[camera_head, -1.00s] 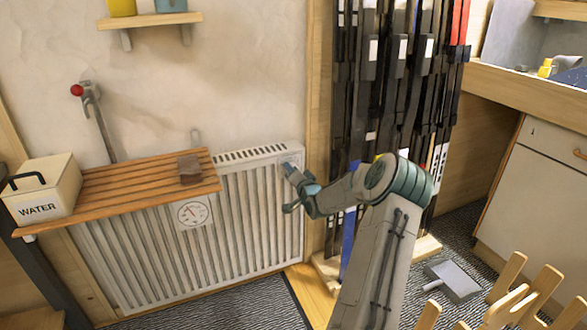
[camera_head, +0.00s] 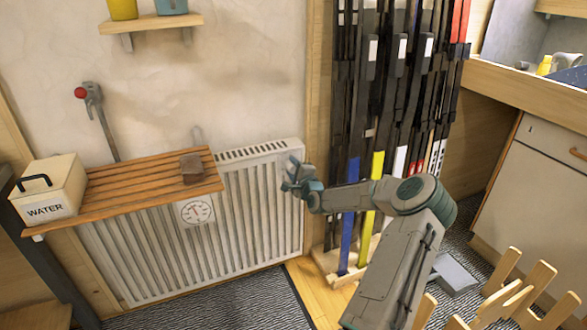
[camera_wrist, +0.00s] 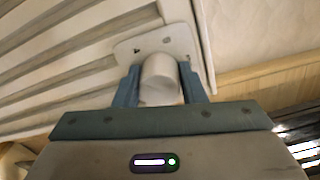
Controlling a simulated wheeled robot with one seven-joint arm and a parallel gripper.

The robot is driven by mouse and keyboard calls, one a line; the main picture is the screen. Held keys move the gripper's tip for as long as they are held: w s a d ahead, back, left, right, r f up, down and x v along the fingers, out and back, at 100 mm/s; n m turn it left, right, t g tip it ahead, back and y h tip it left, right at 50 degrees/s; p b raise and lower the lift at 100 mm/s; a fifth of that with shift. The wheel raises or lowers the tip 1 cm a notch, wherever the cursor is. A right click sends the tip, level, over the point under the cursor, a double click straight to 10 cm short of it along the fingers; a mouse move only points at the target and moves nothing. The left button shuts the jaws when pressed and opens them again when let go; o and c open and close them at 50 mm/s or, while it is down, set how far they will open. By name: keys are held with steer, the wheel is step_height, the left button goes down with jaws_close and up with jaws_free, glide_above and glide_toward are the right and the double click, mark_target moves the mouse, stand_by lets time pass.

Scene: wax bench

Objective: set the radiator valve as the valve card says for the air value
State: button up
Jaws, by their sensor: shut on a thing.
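The white radiator (camera_head: 250,210) stands against the wall, with a slatted wooden shelf over its left part. In the wrist view, the radiator valve knob (camera_wrist: 160,78) is a pale cylinder on a pale plate (camera_wrist: 158,44) at the radiator's upper corner. My gripper (camera_wrist: 160,88) is shut on this knob, one finger on each side. In the head view my gripper (camera_head: 292,180) is at the radiator's upper right corner and hides the knob. I cannot make out a valve card.
The wooden shelf (camera_head: 130,192) holds a WATER box (camera_head: 60,185) and a small brown block (camera_head: 191,168). Several skis (camera_head: 378,165) stand in a rack right of the radiator. A wooden peg rack (camera_head: 515,290) is at lower right.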

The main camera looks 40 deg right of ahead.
steer(key=shift+d+m, duration=0.1)
steer(key=shift+m, duration=1)
steer(key=o, duration=1)
steer(key=p+v, duration=0.2)
steer(key=v, duration=1.2)
